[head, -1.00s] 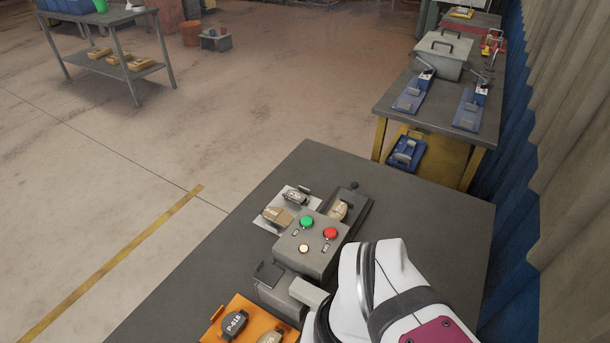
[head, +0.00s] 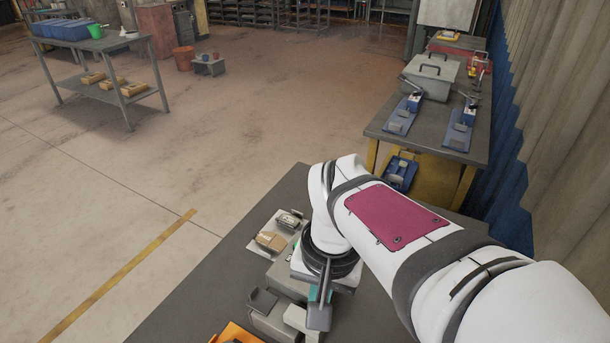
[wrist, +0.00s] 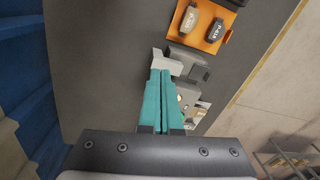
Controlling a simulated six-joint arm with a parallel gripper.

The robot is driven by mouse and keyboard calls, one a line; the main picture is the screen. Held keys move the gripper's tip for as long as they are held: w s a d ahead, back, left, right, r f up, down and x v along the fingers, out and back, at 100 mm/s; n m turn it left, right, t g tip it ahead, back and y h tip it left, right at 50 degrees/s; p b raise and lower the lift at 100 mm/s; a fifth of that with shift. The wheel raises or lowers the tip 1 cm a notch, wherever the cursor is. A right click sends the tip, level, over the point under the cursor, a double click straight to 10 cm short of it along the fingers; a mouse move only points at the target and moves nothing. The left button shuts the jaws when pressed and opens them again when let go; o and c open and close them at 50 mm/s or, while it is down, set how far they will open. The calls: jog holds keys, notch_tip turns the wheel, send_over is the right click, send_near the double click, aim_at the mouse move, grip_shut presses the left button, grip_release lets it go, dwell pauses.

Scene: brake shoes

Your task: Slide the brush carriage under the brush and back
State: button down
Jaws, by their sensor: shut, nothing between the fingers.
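My gripper (wrist: 160,76) is shut and empty, its teal fingers together in the wrist view. In the head view it hangs over the button box (head: 282,272), which it mostly covers. A grey block unit with a dark upright plate (head: 263,301) stands in front of the box; it also shows in the wrist view (wrist: 188,66). A pale grey block (head: 299,318) sits at its right side and lies just past the fingertips in the wrist view (wrist: 168,62). I cannot tell which part is the carriage or the brush, or whether the fingers touch the pale block.
An orange tray (wrist: 234,20) holds two labelled brake shoes, a tan one (wrist: 188,18) and a dark one (wrist: 215,31). A pale plate (head: 262,246) with a tan shoe (head: 270,241) lies behind the button box. The grey table's left strip (head: 215,292) is clear.

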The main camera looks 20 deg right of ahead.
jog(key=w+d+f+m+t+h, duration=0.15)
jog(key=w+d, duration=0.25)
jog(key=w, duration=0.4)
jog(key=w+d+f, duration=0.3)
jog(key=w+d, duration=0.1)
jog(key=w, duration=0.4)
jog(key=w+d+f+m+h, duration=0.15)
jog(key=w+d, duration=0.25)
jog(key=w, duration=0.4)
jog(key=shift+t, duration=0.25)
jog(key=w+d+f, duration=0.2)
jog(key=w+f, duration=0.1)
jog(key=f, duration=0.2)
jog(key=w+d+f, duration=0.3)
jog(key=f, duration=0.3)
jog(key=w+d+f, duration=0.3)
jog(key=f, duration=0.2)
jog(key=shift+d+f, duration=0.15)
jog(key=shift+f, duration=0.1)
